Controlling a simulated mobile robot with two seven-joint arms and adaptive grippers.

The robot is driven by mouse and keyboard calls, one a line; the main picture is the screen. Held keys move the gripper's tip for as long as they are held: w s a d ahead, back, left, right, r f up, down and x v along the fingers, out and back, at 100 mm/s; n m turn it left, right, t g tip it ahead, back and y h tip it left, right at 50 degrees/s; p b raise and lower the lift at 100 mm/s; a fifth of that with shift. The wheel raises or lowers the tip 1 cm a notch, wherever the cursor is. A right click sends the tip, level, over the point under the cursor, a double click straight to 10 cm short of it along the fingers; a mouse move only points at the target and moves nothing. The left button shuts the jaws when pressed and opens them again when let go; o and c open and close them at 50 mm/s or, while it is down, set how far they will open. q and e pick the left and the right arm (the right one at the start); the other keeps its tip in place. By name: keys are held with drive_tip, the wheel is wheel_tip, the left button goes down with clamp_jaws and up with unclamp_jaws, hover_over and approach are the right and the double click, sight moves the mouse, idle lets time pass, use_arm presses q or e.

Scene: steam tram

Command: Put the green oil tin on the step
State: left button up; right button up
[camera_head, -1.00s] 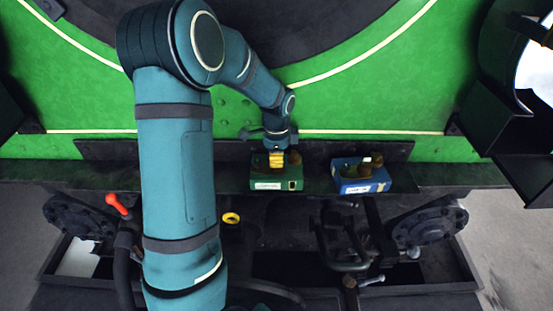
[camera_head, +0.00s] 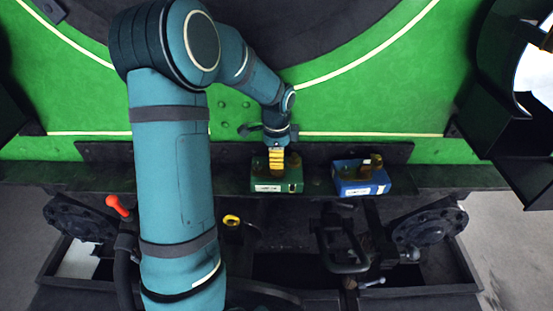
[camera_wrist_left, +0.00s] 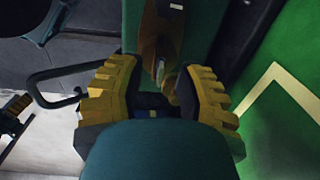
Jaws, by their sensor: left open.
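The green oil tin (camera_head: 277,187), a box with a pale label and brown fittings on top, stands on a dark ledge (camera_head: 225,182) along the green tram side. My left gripper (camera_head: 277,165) is open with its yellow fingers over the top of the tin. In the left wrist view the gripper (camera_wrist_left: 160,75) has its fingers spread to either side of the tin's brown fitting (camera_wrist_left: 163,35), and the tin's green top (camera_wrist_left: 203,25) shows beyond. Contact cannot be told. Which surface is the step is not clear. My right gripper is not in view.
A blue tin (camera_head: 357,186) of similar shape stands just right of the green one. Below the ledge are a red-ended lever (camera_head: 117,205), a yellow-rimmed part (camera_head: 232,220) and a dark hooked coupling (camera_head: 345,255). Black curved panels (camera_head: 510,130) stand at the right.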

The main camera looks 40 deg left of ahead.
use_arm(q)
wheel_tip(320, 180, up, 6)
drive_tip(key=shift+s+d+f+p, duration=0.1)
drive_tip(key=shift+p, duration=0.3)
idle(0.4)
